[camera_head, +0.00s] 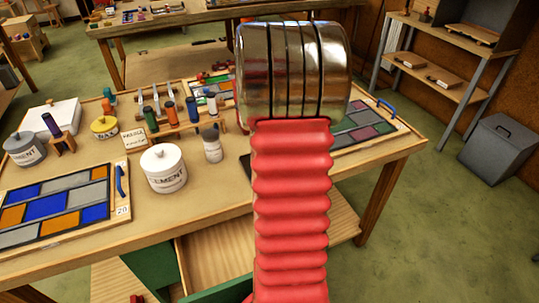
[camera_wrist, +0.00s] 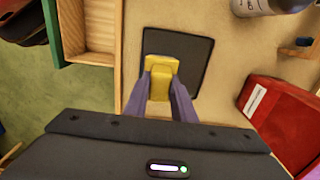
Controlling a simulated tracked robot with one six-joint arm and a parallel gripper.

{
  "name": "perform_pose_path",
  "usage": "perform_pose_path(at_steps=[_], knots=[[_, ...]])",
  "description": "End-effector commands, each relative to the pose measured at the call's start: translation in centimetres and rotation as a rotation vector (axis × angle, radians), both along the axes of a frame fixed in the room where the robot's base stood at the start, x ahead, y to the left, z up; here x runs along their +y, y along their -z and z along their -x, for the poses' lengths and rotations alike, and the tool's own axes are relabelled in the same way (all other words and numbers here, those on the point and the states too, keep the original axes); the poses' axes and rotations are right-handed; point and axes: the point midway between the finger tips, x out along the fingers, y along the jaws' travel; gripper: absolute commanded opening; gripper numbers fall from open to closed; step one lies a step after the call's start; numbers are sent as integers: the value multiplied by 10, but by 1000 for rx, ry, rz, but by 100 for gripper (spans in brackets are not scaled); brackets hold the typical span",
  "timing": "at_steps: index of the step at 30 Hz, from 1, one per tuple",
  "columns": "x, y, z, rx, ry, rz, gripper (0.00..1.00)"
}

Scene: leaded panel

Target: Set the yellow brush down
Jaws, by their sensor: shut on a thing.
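In the wrist view my gripper (camera_wrist: 160,78) is shut on the yellow brush (camera_wrist: 161,66), with a finger on each side of it. Only a yellow block-like part of the brush shows; its lower end is hidden. The brush is over a dark square mat (camera_wrist: 197,55) on the wooden table. I cannot tell whether it touches the mat. In the head view my arm hides the gripper and the brush; a dark edge of the mat (camera_head: 246,165) shows beside the arm.
A red box (camera_wrist: 279,112) lies right of the gripper, and a grey bottle (camera_wrist: 266,4) stands beyond. An open wooden drawer (camera_wrist: 103,22) is at left. In the head view a white cement pot (camera_head: 164,172), a small bottle (camera_head: 212,147) and glass panels (camera_head: 50,205) occupy the table (camera_head: 225,190).

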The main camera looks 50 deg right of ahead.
Motion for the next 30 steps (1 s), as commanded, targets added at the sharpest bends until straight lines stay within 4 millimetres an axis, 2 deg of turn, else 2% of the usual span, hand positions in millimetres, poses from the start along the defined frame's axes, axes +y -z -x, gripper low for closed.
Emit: perform_pose_path(at_steps=[6, 15, 27, 28, 30], knots=[[0, 3, 0, 0, 0, 0, 5], [0, 36, 0, 0, 1, 0, 5], [0, 39, 1, 0, 1, 0, 5], [0, 39, 1, 0, 1, 0, 25], [0, 39, 1, 0, 1, 0, 30]])
